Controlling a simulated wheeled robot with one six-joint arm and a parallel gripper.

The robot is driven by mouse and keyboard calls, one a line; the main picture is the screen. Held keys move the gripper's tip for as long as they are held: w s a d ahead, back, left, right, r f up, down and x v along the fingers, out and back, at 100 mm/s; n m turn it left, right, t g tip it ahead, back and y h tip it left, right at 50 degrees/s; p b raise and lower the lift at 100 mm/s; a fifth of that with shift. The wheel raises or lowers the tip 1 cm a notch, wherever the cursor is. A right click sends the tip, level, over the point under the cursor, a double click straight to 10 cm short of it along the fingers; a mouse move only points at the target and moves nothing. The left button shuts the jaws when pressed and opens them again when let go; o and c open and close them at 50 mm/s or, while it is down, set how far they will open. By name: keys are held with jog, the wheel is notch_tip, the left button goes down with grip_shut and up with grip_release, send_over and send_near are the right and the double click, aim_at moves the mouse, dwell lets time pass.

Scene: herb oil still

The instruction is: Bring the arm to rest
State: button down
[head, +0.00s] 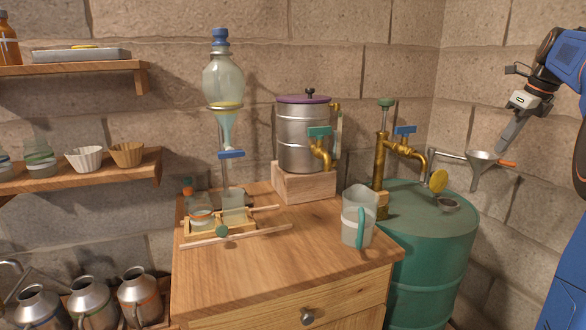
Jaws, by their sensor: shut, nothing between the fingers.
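My gripper (500,148) is at the upper right, at the end of my blue and dark arm. Its fingers are shut and empty and point down to the left. The funnel sits by the end of a metal arm beside the brass pump (382,160) on the green drum (430,240).
A wooden cabinet (270,255) carries a clear jug (356,215) with a teal handle, a steel pot (303,135) on a wooden block and a separating funnel (224,80). Shelves (75,68) hang at left. Several metal cans (88,300) stand at lower left. A stone wall closes the back.

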jog(key=s+a+f+n+h, duration=0.1)
jog(key=s+a+f+n, duration=0.3)
jog(key=s+a+n, duration=0.45)
jog(key=s+a+f+n, duration=0.4)
jog(key=s+a+n, duration=0.15)
jog(key=a, duration=0.65)
jog(key=s+a+f+n, duration=0.5)
jog(key=s+f+n, duration=0.3)
jog(key=s+f, duration=0.2)
jog(key=s+a+f+n+t, duration=0.1)
jog(key=s+a+f+n, duration=0.4)
jog(key=s+f+n, duration=0.4)
jog(key=shift+s+a+f, duration=0.3)
jog(key=shift+s+f, duration=0.15)
jog(key=shift+f, duration=0.3)
